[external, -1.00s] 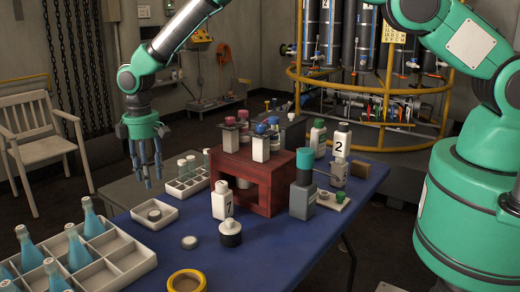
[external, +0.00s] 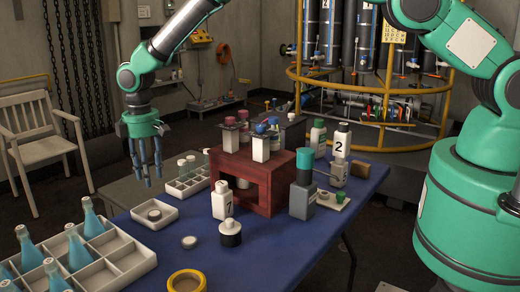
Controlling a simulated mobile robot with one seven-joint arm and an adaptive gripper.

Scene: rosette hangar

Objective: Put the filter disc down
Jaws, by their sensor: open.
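My gripper (external: 147,178) is open, with its fingers pointing down. It hangs above the table's left side, over or just behind a small square white tray (external: 168,219). A small grey disc (external: 154,214) lies in that tray, below and apart from the fingers; it may be the filter disc. Another small pale disc (external: 190,242) lies on the blue table in front of the tray. I cannot tell for sure which one is the filter disc. Nothing shows between my fingers.
A compartment crate (external: 122,246) with blue bottles stands front left. A vial rack (external: 188,186) is right of my gripper. A red stand (external: 284,184), white bottles and a grey bottle (external: 303,200) fill the middle. A yellow ring (external: 187,281) lies at the front of the blue table (external: 262,262).

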